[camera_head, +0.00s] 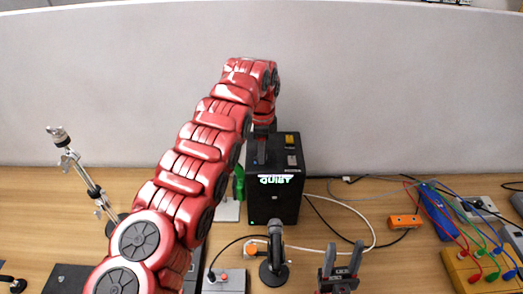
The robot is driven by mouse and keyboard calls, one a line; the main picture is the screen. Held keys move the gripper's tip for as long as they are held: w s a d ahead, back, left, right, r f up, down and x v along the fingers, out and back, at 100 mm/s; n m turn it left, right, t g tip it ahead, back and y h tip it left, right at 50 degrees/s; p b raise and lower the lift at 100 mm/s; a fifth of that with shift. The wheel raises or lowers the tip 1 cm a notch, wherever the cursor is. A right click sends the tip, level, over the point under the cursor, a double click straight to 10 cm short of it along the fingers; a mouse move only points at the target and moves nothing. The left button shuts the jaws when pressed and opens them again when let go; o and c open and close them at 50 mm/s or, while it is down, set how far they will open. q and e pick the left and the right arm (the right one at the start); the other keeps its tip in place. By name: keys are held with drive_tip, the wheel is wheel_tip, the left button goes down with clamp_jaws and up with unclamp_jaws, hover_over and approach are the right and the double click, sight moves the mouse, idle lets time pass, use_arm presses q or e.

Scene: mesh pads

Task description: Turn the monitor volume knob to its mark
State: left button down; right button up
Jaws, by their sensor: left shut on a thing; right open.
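The monitor is a black box (290,207) standing upright at the middle of the table, with a lit "QUIET" sign on its upper front. My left arm reaches up and over from the lower left. My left gripper (262,148) points down at the left part of the box's top and is shut on the volume knob there. The knob and its mark are hidden behind the gripper and too small to make out. My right gripper (342,262) is open and empty, low in front of the box and to its right.
A small microphone (275,244) on a round stand is before the box, beside a grey unit (226,281). A metal stand (83,180) is at left. An orange block (405,221), a blue unit (437,212) and coloured cables lie at right. A wall closes the back.

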use_arm(q)
drive_tip(key=shift+m, duration=1.2)
drive_tip(key=c, duration=0.5)
unclamp_jaws()
drive_tip(key=shift+r, duration=0.1)
drive_tip(key=shift+r, duration=0.3)
wheel_tip(320, 180, up, 3)
drive_tip(key=shift+d+f+p, duration=0.1)
drive_tip(key=shift+d+p, duration=0.05)
drive_tip(key=shift+p, duration=0.2)
wheel_tip(320, 180, up, 8)
drive_tip(key=p, duration=0.8)
drive_tip(key=shift+r, duration=0.2)
